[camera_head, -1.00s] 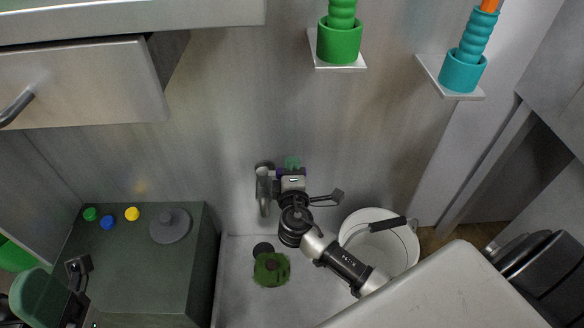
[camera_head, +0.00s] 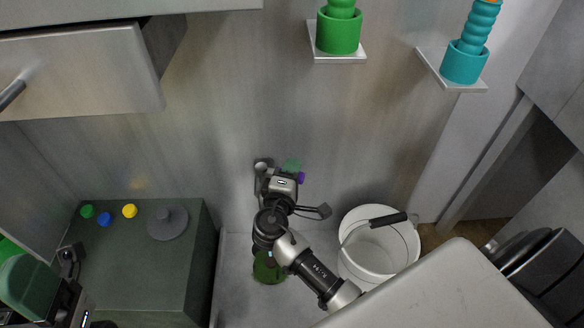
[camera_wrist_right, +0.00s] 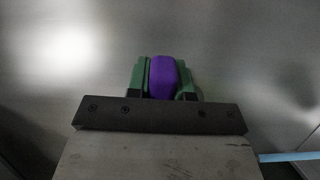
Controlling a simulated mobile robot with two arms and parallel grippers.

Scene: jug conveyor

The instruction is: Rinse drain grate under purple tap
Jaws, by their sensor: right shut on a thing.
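My right gripper (camera_head: 292,168) is shut on the purple tap handle (camera_wrist_right: 163,77), which sits between its green fingers in the right wrist view. The purple also shows beside the gripper in the head view (camera_head: 301,178). The grey tap (camera_head: 261,168) is just left of the gripper, its spout largely hidden by my arm. The green, round drain grate (camera_head: 268,270) lies in the sink below, partly covered by my arm. A small light blue streak, perhaps water, shows just above the grate. A light blue line also shows in the wrist view (camera_wrist_right: 290,157). My left gripper (camera_head: 45,285) is at the lower left.
The dark green counter (camera_head: 150,265) at left holds small coloured knobs (camera_head: 105,219) and a grey lid-like disc (camera_head: 168,222). A white bucket (camera_head: 380,250) stands right of my arm. Green (camera_head: 338,32) and teal (camera_head: 463,62) holders are on wall shelves above.

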